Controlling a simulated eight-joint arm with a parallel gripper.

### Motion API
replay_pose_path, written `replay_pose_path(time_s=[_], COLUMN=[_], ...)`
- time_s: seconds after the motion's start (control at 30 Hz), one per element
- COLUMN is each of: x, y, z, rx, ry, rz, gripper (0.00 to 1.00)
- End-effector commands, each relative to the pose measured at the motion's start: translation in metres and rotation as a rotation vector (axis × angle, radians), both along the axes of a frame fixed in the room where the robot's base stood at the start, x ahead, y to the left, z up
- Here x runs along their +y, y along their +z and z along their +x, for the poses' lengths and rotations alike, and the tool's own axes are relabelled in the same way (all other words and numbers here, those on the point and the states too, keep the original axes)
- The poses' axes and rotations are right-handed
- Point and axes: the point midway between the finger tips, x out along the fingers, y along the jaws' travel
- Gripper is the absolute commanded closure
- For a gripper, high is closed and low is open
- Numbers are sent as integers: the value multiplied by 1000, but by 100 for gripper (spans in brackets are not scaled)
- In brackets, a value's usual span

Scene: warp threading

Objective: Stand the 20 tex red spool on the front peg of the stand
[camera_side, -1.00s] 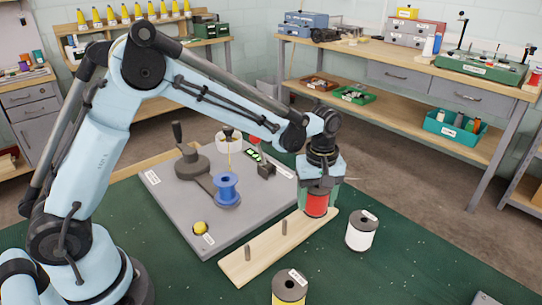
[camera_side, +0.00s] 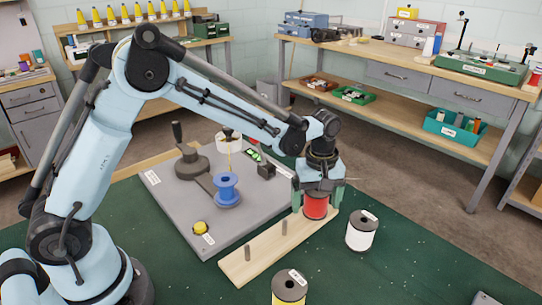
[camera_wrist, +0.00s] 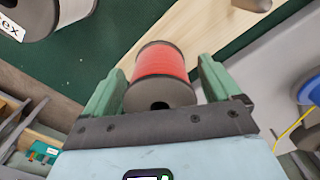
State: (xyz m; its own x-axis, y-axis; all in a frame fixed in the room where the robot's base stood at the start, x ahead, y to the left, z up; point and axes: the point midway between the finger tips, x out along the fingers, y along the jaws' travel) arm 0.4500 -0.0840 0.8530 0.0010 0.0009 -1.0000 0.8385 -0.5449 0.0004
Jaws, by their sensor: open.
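The red spool (camera_side: 316,206) stands upright at the far end of the pale wooden stand (camera_side: 265,252). Two bare pegs (camera_side: 284,227) rise from the rest of the stand; any peg under the red spool is hidden. My gripper (camera_side: 316,210) is open above and around the spool, with one green finger on each side. In the wrist view the red spool (camera_wrist: 160,62) lies between the spread fingers of my gripper (camera_wrist: 161,68), with a visible gap at the right finger. Contact at the left finger is hard to tell.
A white spool (camera_side: 361,233) stands right of the stand, and a yellow spool (camera_side: 289,288) stands near the front. Behind the stand is a grey plate (camera_side: 165,200) with a blue spool (camera_side: 227,190) and a yellow knob (camera_side: 200,227).

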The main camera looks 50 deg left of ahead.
Motion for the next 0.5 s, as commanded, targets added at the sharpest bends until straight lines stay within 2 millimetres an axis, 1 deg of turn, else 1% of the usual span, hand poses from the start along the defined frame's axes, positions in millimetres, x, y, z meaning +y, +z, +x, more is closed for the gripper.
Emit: replay_pose_path(time_s=[0.13,0.23,0.37,0.5], x=[0,0,0,0], y=[5,17,41,69], z=[0,0,0,0], rx=[0,0,0,0], ry=[0,0,0,0], rz=[0,0,0,0], gripper=[9,9,9,9])
